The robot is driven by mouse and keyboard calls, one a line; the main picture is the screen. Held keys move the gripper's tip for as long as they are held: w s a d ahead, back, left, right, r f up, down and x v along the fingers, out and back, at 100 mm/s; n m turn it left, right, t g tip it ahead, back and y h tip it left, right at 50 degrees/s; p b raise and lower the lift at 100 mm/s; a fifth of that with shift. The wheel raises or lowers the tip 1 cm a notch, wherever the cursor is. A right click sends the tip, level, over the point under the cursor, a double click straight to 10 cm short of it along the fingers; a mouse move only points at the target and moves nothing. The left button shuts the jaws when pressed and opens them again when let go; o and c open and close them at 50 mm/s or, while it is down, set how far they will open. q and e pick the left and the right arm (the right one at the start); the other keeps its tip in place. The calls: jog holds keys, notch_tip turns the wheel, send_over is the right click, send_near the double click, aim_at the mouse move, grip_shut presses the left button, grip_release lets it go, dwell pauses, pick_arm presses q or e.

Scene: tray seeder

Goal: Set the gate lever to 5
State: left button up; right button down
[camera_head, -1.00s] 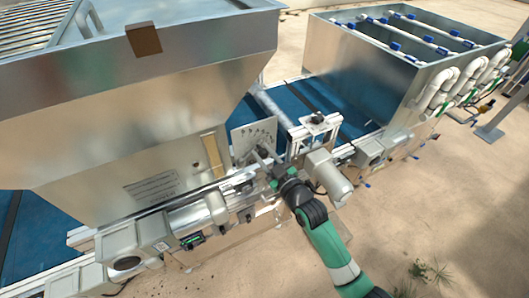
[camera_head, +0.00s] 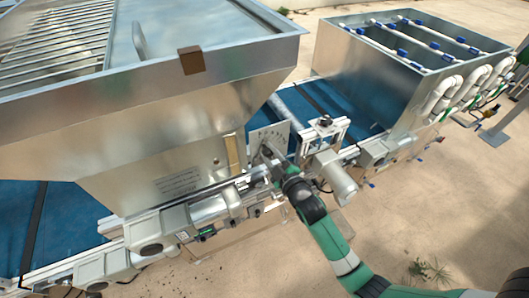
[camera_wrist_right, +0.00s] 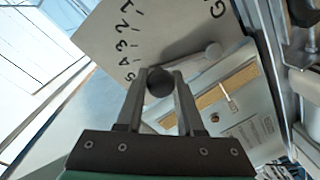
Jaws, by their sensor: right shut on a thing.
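The dial plate (camera_head: 278,132) stands upright beside the large hopper. In the right wrist view the plate (camera_wrist_right: 150,45) carries a row of dark numerals, with the 5 at the lower left end. The gate lever's dark round knob (camera_wrist_right: 159,82) sits between the fingers of my right gripper (camera_wrist_right: 159,95), which is shut on it. The knob appears close to the 5 end, but I cannot tell the exact mark. In the head view my right gripper (camera_head: 270,155) is at the plate's lower front and hides the lever. My left gripper is out of view.
The large metal hopper (camera_head: 200,115) rises left of the dial plate. A grey motor (camera_head: 333,178) sits close to the right of my arm. A second metal bin (camera_head: 360,85) stands over the blue belt (camera_head: 320,97) behind. The sandy floor in front is mostly clear.

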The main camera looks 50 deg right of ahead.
jog(key=c, duration=0.5)
grip_release()
jog(key=shift+c, duration=0.2)
jog(key=v, duration=1.1)
jog(key=shift+s+a, duration=0.2)
jog(key=shift+s, duration=0.05)
jog(key=shift+r, duration=0.1)
